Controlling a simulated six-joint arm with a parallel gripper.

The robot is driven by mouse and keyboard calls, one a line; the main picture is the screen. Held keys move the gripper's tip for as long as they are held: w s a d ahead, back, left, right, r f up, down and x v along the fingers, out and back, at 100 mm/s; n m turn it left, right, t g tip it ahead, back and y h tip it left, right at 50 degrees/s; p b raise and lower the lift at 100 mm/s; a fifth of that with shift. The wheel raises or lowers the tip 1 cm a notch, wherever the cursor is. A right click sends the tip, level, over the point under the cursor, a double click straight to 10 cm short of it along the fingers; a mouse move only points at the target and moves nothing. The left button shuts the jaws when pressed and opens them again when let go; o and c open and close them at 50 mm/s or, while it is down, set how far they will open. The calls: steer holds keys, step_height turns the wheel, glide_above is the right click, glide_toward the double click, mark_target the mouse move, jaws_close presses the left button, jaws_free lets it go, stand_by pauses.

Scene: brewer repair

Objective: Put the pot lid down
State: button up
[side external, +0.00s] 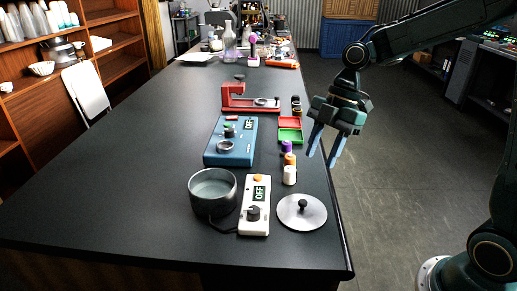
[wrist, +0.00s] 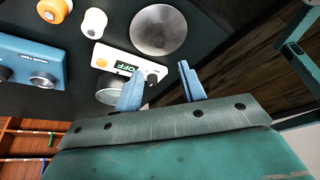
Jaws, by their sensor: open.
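The pot lid (side external: 302,213) is a grey metal disc with a dark knob. It lies flat, knob up, on the black table near its right edge. In the wrist view the lid (wrist: 158,28) is at the top, beyond my fingertips. My gripper (side external: 322,160) is open and empty, raised above the table's right edge and apart from the lid. Its two blue fingers (wrist: 157,80) show spread in the wrist view. The dark pot (side external: 212,207) stands uncovered to the left of the lid. In the wrist view a finger partly hides the pot (wrist: 106,96).
A white OFF-display box (side external: 255,222) sits between pot and lid. Orange (side external: 289,160) and white (side external: 289,176) capped containers stand behind the lid. A blue device (side external: 231,141), red stand (side external: 250,103) and green tray (side external: 290,141) are farther back. The table's left side is clear.

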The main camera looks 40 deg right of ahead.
steer(key=shift+d+r, duration=0.15)
steer(key=shift+r, duration=0.2)
stand_by(0.4)
steer(key=s+d+r+m+t+h, duration=0.1)
steer(key=s+r+m+t+h, duration=0.1)
steer(key=s+m, duration=0.6)
steer(key=s+d+r+m+t+h, duration=0.1)
steer(key=s+r+m+t+h, duration=0.1)
steer(key=s+m, duration=0.7)
steer(key=shift+s+r+m+t, duration=0.3)
steer(key=shift+r+m+t, duration=0.2)
steer(key=shift+r+t, duration=0.35)
